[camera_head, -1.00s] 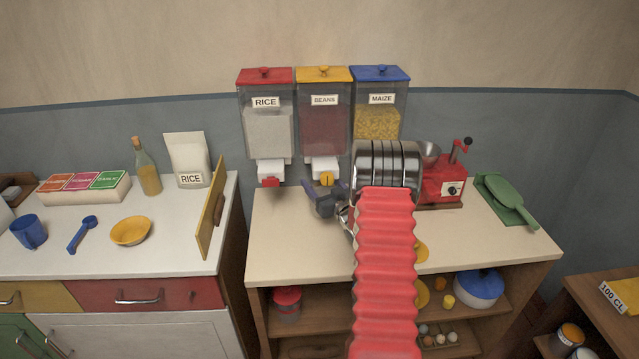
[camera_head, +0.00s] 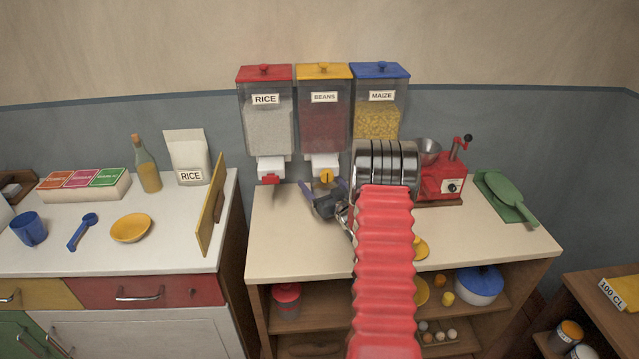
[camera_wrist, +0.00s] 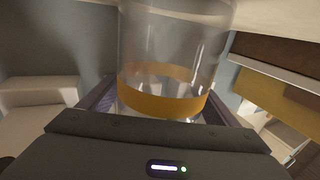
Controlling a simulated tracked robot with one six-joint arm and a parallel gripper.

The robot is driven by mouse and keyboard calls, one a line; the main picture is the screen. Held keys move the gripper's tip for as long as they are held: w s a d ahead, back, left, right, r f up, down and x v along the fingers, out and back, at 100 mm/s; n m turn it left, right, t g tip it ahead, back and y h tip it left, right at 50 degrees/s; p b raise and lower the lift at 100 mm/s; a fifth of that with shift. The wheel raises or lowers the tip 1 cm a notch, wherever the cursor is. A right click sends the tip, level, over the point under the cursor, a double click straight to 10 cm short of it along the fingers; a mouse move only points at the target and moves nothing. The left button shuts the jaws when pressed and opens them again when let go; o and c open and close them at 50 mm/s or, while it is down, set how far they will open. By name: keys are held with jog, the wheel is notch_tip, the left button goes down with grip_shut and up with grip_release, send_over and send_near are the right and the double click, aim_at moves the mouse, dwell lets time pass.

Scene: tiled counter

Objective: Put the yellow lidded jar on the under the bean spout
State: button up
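The jar (camera_wrist: 165,105) is clear with a yellow band and stands upright between my fingers in the wrist view; its top is cut off there. In the head view I cannot make it out clearly by my gripper (camera_head: 325,190). My gripper is low over the counter, just below and in front of the bean spout (camera_head: 325,165), which has a yellow knob. The fingers are spread on either side of the jar and look open; whether one still touches the glass is hard to tell. The beans dispenser (camera_head: 323,125) has a yellow lid.
The rice dispenser (camera_head: 266,130) is left of the beans and the maize dispenser (camera_head: 380,120) is right. A yellow disc (camera_head: 421,249) lies on the counter (camera_head: 290,250), whose left front is clear.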

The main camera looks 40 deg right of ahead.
jog(key=shift+o, duration=0.2)
jog(key=r+v, duration=0.1)
jog(key=v, duration=1.1)
jog(key=shift+s, duration=0.1)
dwell(0.8)
